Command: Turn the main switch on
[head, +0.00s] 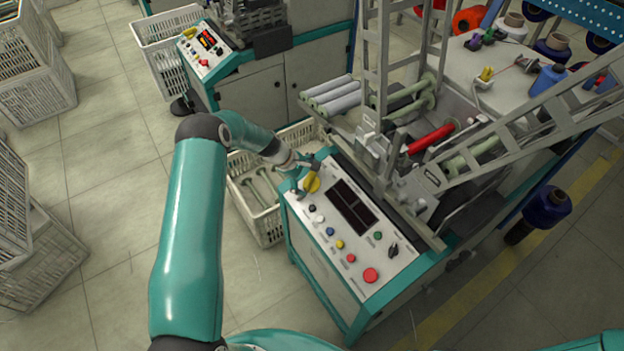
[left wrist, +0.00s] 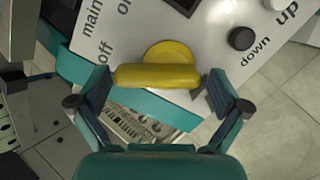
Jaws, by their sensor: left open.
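The main switch is a yellow rotary knob (head: 311,183) on the white, sloping control panel (head: 327,232) of the winding machine. It also shows in the left wrist view (left wrist: 155,75), beside the printed words main, on and off. Its bar handle lies level in that view, with its left end near the word off. My left gripper (head: 303,178) is at the knob. In the left wrist view its open fingers stand one at each end of the handle, with a small gap on the left; contact on the right is unclear. My right gripper is out of view.
The panel also has a dark display (head: 353,205), several small buttons, a black selector (head: 393,250) and a large red button (head: 371,275). A metal frame (head: 385,70) rises behind it. A white crate (head: 262,225) stands left of the machine.

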